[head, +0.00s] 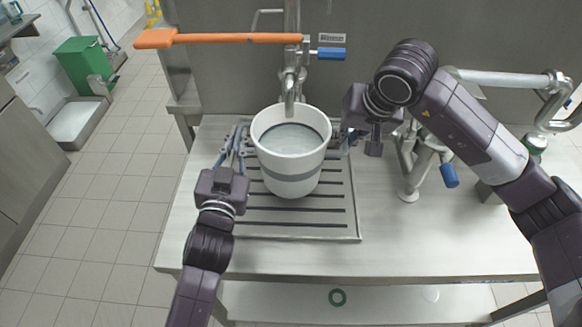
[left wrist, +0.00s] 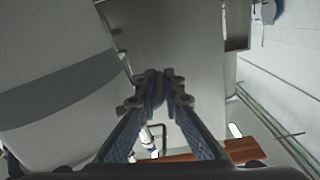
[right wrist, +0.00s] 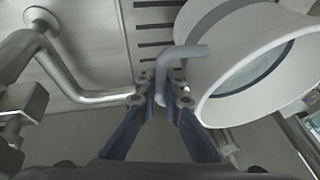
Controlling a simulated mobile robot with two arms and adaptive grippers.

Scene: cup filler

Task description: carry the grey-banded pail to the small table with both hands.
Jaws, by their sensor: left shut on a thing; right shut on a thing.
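The white grey-banded pail (head: 291,183) is upright at the slatted drain area, under the spout, with a pale liquid-like surface inside. I cannot tell whether its base touches the slats. My left gripper (head: 239,143) is at the pail's left side, shut on its left handle; the fingertips (left wrist: 158,88) and the pail wall (left wrist: 50,100) show in the left wrist view. My right gripper (head: 345,138) is at the right side, shut on the grey bent right handle (right wrist: 186,52), seen clearly in the right wrist view. I cannot make out the small table.
The steel spout (head: 289,92) hangs over the pail's back rim. An orange paddle (head: 225,39) extends left above. Steel piping with a blue lever (head: 449,175) stands right of the pail. The steel counter's front (head: 400,255) is clear; tiled floor (head: 115,220) is open at left.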

